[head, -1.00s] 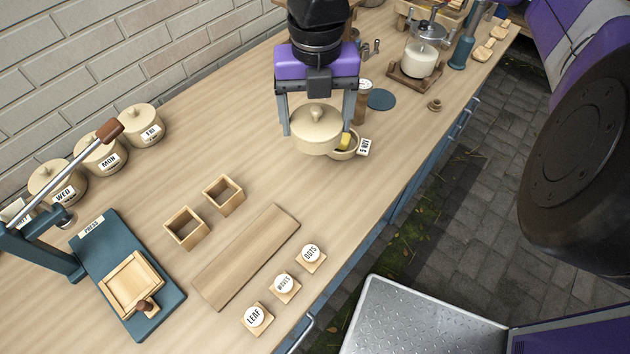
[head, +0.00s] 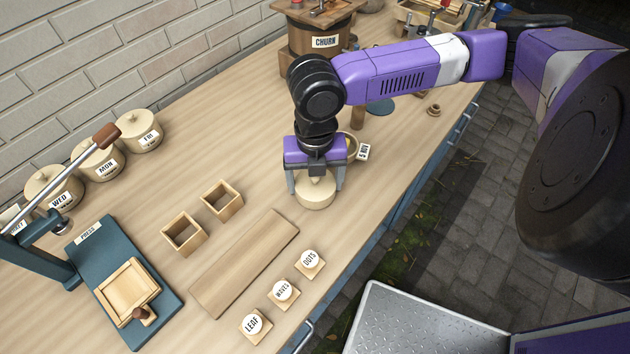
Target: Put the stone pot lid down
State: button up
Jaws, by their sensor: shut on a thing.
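My gripper (head: 316,186) is shut on the pale stone pot lid (head: 315,198), with a finger on each side of it. The lid is level, low over the bare worktop or on it; I cannot tell whether it touches. The open stone pot (head: 353,147) stands just behind and to the right of my gripper, with a white label (head: 363,152) on its side. My gripper and wrist hide part of the pot, and its inside is mostly hidden.
A long wooden board (head: 244,262) and two small open wooden boxes (head: 221,200) lie to the left. Lidded pots (head: 138,131) line the wall. A teal press (head: 122,285) is front left. Stamps (head: 283,291) lie near the front edge. Bare worktop surrounds the lid.

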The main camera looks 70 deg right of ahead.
jog(key=shift+f, duration=0.3)
jog(key=shift+f, duration=0.1)
jog(key=o, duration=1.4)
jog(key=shift+c, duration=0.2)
